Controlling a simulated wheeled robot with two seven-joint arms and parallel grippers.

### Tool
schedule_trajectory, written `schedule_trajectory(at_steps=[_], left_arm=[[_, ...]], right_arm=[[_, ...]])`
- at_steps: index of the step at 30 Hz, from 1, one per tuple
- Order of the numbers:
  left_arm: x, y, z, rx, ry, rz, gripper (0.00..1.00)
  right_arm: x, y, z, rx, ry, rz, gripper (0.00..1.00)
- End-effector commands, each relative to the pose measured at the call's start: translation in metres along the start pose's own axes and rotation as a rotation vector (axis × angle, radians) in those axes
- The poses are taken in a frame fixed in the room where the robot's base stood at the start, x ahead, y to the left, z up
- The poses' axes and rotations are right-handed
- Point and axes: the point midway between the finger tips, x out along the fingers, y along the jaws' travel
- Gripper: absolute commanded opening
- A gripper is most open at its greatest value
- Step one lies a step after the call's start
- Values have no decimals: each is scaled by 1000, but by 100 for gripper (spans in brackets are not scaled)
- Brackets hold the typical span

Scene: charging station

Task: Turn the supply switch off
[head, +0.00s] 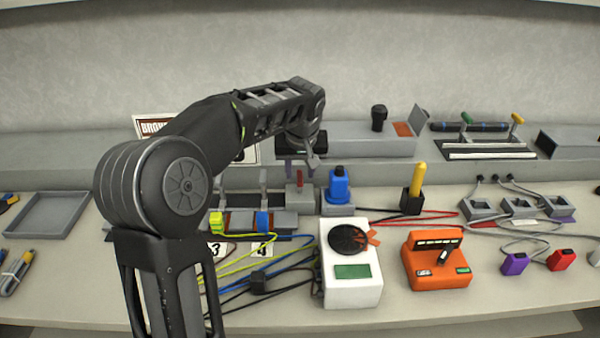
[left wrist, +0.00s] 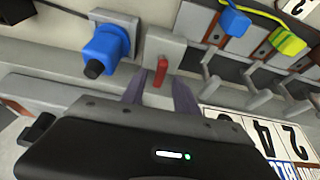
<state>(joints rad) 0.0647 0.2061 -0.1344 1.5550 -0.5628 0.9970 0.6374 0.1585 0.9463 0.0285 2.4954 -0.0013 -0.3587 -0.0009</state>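A small red lever (head: 299,178) stands on a grey switch box (head: 300,195) on the bench; I take it as the supply switch. In the left wrist view the red lever (left wrist: 161,70) shows between and beyond my fingertips, on its pale grey box (left wrist: 163,45). My left gripper (head: 299,165) is above the box, pointing down, with its fingers apart and nothing between them that I can see held. It also shows in the left wrist view (left wrist: 160,85). Whether the fingers touch the lever I cannot tell. My right gripper is not in view.
A blue connector (head: 339,186) stands right of the switch box; grey levers (head: 263,190) stand left. A white meter (head: 350,285) and an orange box with a black toggle (head: 437,272) are in front. Coloured cables cross the bench. A raised ledge (head: 380,142) runs behind.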

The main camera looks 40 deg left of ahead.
Motion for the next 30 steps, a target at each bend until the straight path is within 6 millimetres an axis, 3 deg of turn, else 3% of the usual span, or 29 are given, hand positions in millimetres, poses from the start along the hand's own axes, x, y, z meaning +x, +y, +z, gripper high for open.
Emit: schedule_trajectory(at_steps=[6, 12, 30], left_arm=[[-38, 1, 0, 0, 3, 3, 36], [-59, 0, 0, -1, 2, 1, 36], [-61, 0, 0, 0, 0, 0, 36]], right_arm=[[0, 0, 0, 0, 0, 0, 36], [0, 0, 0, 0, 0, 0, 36], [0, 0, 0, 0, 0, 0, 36]])
